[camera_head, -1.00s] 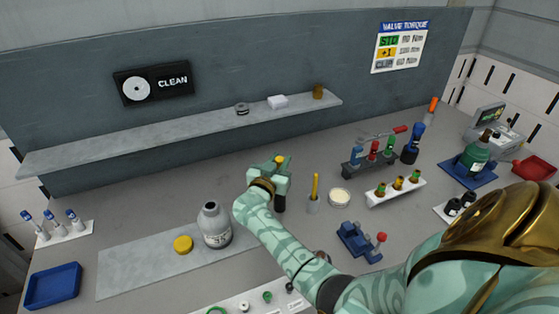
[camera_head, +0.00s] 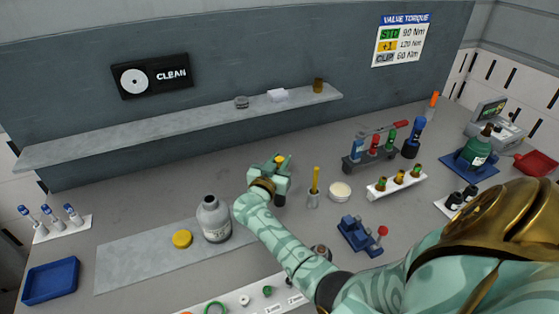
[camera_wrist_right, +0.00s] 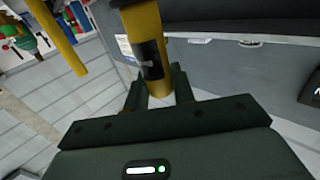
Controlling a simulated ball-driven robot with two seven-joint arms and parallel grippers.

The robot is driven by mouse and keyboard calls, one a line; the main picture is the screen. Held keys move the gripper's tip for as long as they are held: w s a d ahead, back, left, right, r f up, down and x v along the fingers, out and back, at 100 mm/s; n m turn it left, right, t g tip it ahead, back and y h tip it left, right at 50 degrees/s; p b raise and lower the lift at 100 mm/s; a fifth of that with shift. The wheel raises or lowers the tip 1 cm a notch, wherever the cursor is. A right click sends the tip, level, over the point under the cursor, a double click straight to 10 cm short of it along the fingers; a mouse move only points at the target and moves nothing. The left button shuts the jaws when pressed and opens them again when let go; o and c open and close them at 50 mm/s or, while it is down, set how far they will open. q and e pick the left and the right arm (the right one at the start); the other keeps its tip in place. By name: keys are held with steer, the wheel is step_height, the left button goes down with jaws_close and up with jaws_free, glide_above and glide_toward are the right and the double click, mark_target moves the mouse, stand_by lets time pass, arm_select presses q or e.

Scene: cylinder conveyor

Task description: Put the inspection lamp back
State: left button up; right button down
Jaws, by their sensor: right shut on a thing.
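My right gripper (camera_head: 280,176) is near the middle of the bench, shut on a yellow cylinder with a black band, which I take to be the inspection lamp (camera_wrist_right: 144,42). In the right wrist view the cylinder stands between the fingers (camera_wrist_right: 160,88), and its far end is cut off by the frame. In the head view its yellow end (camera_head: 279,159) shows above the fingers, with a dark part below them. The gripper hides much of it, and I cannot tell whether it touches the bench. My left gripper is out of view.
A yellow-handled tool in a grey cup (camera_head: 313,199) and a white round dish (camera_head: 340,191) stand just right of the gripper. A grey bottle (camera_head: 213,220) and yellow cap (camera_head: 182,239) are left. A wall shelf (camera_head: 190,125) runs behind. The bench behind the bottle is clear.

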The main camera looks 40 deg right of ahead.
steer(key=shift+f+b, duration=0.35)
steer(key=shift+f, duration=0.3)
steer(key=c, duration=1.1)
jaws_free()
steer(key=shift+r, duration=0.1)
step_height(320, 180, up, 6)
steer(key=p, duration=0.7)
